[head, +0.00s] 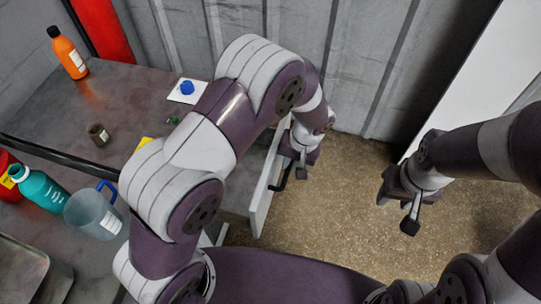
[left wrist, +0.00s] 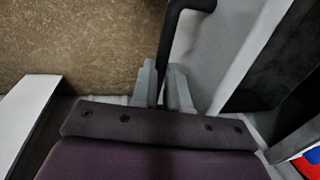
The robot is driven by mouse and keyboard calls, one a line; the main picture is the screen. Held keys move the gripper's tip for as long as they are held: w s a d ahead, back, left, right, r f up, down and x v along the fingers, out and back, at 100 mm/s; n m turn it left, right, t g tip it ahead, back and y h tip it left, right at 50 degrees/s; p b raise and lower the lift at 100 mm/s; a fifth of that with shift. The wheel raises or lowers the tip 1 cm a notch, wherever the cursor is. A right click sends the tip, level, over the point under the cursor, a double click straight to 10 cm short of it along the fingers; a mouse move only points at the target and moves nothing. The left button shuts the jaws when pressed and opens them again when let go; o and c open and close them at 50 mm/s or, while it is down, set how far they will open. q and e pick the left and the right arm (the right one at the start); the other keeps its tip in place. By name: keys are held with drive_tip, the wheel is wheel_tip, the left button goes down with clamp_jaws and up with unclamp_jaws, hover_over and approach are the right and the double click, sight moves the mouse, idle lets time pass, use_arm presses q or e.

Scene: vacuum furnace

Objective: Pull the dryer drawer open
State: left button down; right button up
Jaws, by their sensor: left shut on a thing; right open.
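The dryer drawer shows in the head view as a pale upright front panel (head: 263,190) at the right side of the grey bench. The panel stands out from the bench, with a gap behind it. Its black bar handle (head: 283,182) is on the outer face. My left gripper (head: 302,166) is at the handle's far end. In the left wrist view its fingers (left wrist: 163,88) are shut around the dark handle (left wrist: 178,35), beside the pale drawer front (left wrist: 225,45). A dark space shows behind that front. My right gripper (head: 396,213) is open and empty above the floor, apart from the drawer.
The bench (head: 125,95) holds an orange bottle (head: 70,55), a teal bottle (head: 38,188), a clear jug (head: 92,213) and a small brown jar (head: 98,134). A metal tray (head: 25,272) is at the lower left. The speckled floor (head: 335,220) right of the drawer is clear.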

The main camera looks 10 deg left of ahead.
use_arm(q)
drive_tip(key=shift+s+d, duration=0.1)
drive_tip(key=shift+d, duration=0.65)
drive_tip(key=c, duration=1.1)
unclamp_jaws()
drive_tip(key=shift+s+r, duration=0.1)
drive_tip(key=shift+s, duration=0.05)
drive_tip(key=r, duration=0.4)
drive_tip(key=d+r, duration=0.1)
drive_tip(key=r, duration=0.3)
drive_tip(key=d+r, duration=0.1)
drive_tip(key=r, duration=0.3)
drive_tip(key=shift+s+d+r, duration=0.1)
drive_tip(key=shift+d+r, duration=0.15)
